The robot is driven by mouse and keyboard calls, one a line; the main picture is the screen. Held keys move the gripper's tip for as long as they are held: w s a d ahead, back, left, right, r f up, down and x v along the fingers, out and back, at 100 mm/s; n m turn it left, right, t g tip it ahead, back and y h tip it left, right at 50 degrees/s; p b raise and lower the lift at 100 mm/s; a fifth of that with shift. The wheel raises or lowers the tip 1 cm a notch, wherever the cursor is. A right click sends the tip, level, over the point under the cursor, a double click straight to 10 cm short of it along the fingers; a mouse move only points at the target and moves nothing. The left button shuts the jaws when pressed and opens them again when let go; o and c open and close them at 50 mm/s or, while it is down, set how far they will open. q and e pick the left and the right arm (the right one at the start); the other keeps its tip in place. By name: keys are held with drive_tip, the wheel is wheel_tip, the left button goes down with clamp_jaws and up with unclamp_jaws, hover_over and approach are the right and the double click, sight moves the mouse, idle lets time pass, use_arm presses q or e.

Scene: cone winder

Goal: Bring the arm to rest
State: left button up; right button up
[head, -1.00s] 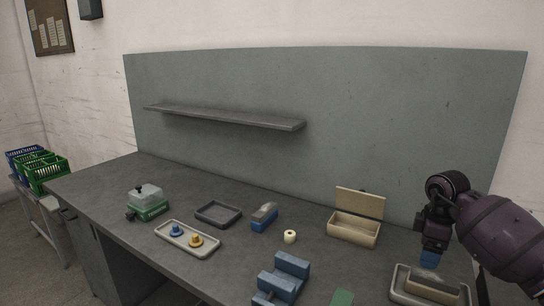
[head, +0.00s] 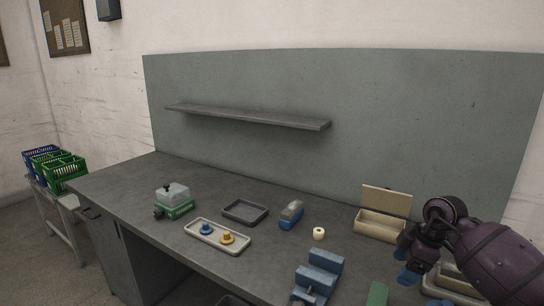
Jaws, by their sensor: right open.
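My right arm comes in from the right edge over the right end of the workbench (head: 133,205). My right gripper (head: 410,277), with blue fingertips, points down and is open, with nothing seen between its fingers. It is just left of a grey tray (head: 432,291) that is partly hidden behind my arm. My left gripper is not in view.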

drive_tip(key=s+a+n+t+y, duration=0.3)
drive_tip(key=a+y, duration=0.4)
drive_tip(key=a, duration=0.4)
drive_tip(key=s+a+r+m+t+y, duration=0.25)
drive_tip(key=r+t+y, duration=0.25)
drive_tip(key=t, duration=0.3)
drive_tip(key=s+d+f+m+t+h, duration=0.1)
drive_tip(key=s+d+f+m+h, duration=0.4)
drive_tip(key=m+h, duration=0.4)
drive_tip(key=s+d+f+m+t+h, duration=0.1)
drive_tip(key=s+d+f+m+h, duration=0.3)
drive_tip(key=s+d+m+h, duration=0.5)
drive_tip(key=s+a+f+n+g+y, duration=0.1)
drive_tip(key=s+a+f+n+g, duration=0.1)
drive_tip(key=s+f+g, duration=0.5)
drive_tip(key=s+a+f+n+g+y, duration=0.15)
drive_tip(key=s+g, duration=0.25)
drive_tip(key=s, duration=0.7)
drive_tip(key=w+f+t, duration=0.7)
drive_tip(key=f+t, duration=0.1)
drive_tip(key=f, duration=0.2)
drive_tip(key=shift+w+a+f, duration=0.25)
drive_tip(key=shift+w+a, duration=0.1)
drive_tip(key=shift+a, duration=0.05)
